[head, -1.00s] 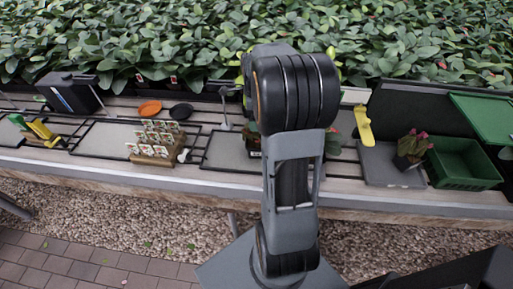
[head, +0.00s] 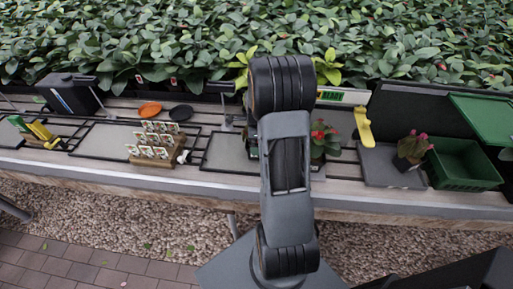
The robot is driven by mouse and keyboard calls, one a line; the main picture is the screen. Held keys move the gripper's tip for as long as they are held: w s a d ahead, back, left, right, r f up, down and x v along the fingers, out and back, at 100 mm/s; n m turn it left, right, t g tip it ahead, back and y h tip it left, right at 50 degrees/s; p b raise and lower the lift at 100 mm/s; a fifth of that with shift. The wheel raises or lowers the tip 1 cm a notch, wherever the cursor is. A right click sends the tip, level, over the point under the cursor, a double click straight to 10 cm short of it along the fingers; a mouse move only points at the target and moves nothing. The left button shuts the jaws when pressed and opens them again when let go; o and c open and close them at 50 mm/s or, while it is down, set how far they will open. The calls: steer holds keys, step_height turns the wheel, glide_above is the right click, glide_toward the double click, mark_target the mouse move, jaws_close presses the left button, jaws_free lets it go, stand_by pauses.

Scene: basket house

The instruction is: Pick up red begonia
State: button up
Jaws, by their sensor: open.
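A potted plant with red flowers (head: 320,134) and green leaves, which looks like the red begonia, stands on the bench just right of my arm. My arm hides its left side, and its pot cannot be clearly seen. Another potted plant with pinkish-red flowers (head: 412,148) stands farther right, in a dark pot on a grey mat (head: 375,165). My gripper is not visible; my raised arm covers the middle of the view.
A green crate (head: 463,183) stands right of the pinkish plant. A yellow tool (head: 363,127) stands behind the mat. A wooden rack with several cards (head: 154,158), an orange dish (head: 150,109) and a black dish (head: 181,113) are on the left. Dense foliage fills the back.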

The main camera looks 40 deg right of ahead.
steer(key=shift+f, duration=0.8)
steer(key=c, duration=0.8)
steer(key=shift+r, duration=0.1)
